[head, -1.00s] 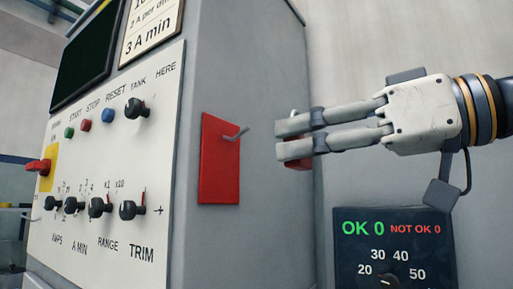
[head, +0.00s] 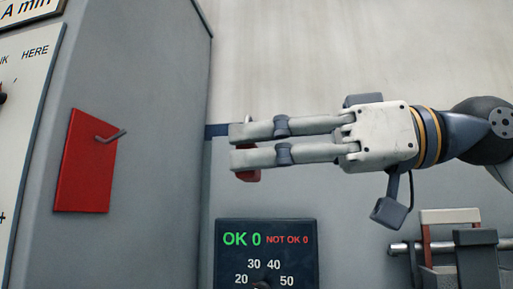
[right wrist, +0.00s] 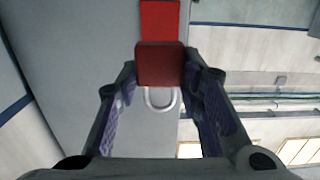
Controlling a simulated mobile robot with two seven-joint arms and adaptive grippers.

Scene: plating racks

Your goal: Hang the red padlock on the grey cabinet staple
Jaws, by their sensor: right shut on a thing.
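The grey staple (head: 111,136) is a short bent bar standing out from a red plate (head: 82,185) on the cabinet's side. My right gripper (head: 243,144) is shut on the red padlock (head: 246,176), to the right of the staple and apart from it. The fingers hide most of the padlock in the head view; its body shows below them and part of its shackle above. In the right wrist view the red body (right wrist: 160,66) sits between the fingertips, with the pale U-shaped shackle toward the camera. The red plate (right wrist: 159,18) shows beyond it. My left gripper is not in view.
The grey cabinet (head: 150,70) fills the left of the head view. A dark meter box (head: 267,270) reading OK 0 and NOT OK 0 stands below the gripper. A rail with blocks (head: 450,246) is at lower right. The space between padlock and staple looks clear.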

